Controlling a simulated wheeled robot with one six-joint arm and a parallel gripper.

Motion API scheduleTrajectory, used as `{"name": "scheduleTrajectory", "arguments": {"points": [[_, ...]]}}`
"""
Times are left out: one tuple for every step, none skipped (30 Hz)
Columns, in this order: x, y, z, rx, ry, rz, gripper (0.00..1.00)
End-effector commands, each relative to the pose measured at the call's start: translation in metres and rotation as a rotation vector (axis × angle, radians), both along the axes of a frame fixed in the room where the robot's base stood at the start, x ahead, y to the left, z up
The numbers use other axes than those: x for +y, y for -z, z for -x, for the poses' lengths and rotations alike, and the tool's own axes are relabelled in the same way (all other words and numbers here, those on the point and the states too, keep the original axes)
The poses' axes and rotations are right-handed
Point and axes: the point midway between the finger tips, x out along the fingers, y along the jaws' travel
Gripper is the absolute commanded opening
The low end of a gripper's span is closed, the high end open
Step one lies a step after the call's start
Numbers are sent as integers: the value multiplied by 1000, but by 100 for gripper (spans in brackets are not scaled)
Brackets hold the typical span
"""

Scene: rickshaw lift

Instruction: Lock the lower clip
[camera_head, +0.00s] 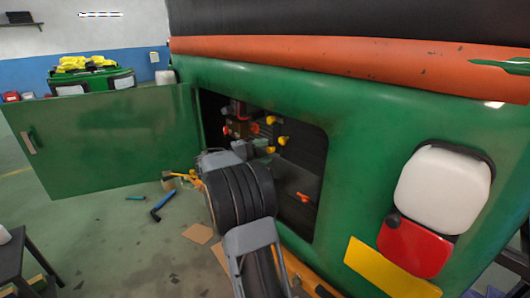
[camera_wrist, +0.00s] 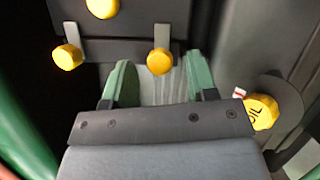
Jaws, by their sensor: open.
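In the wrist view, a yellow knob (camera_wrist: 160,62) on a narrow metal strip sits between the tips of my gripper (camera_wrist: 160,72). The green fingers stand apart on either side, with no clear contact. A second yellow knob (camera_wrist: 68,57) on a similar strip is to the left, and a third yellow knob (camera_wrist: 102,7) is at the top. I cannot tell which of these parts, if any, is the lower clip. In the head view, several yellow knobs (camera_head: 283,140) show inside the open compartment. My arm hides part of it, and my fingers cannot be made out there.
A yellow cap marked OIL (camera_wrist: 262,112) is right of my gripper. The green compartment door (camera_head: 105,138) stands open to the left. An orange part (camera_head: 302,197) is low in the compartment. The green body panel (camera_head: 360,150) borders the opening on the right. Tools lie on the floor.

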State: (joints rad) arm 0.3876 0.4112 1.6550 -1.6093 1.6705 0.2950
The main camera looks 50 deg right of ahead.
Motion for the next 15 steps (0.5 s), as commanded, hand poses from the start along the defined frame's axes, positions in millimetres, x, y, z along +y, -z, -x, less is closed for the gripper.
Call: {"name": "scheduleTrajectory", "arguments": {"points": [[6, 2, -4, 0, -3, 0, 53], [11, 2, -6, -1, -4, 0, 53], [17, 3, -9, -1, -5, 0, 53], [23, 4, -12, -1, -4, 0, 53], [29, 5, -15, -1, -6, -1, 53], [36, 5, -19, -1, -5, 0, 53], [42, 6, -22, -1, -6, 0, 53], [48, 6, -24, 0, -6, 0, 53], [55, 7, -28, 0, -5, -1, 53], [61, 8, -31, 0, -5, -1, 53], [66, 8, -33, 0, -5, 0, 53], [73, 9, -37, 0, -5, 0, 53], [78, 9, -39, 0, -5, 0, 53], [82, 9, -41, 0, -5, 0, 53], [88, 9, -44, -1, -4, 0, 53]]}}
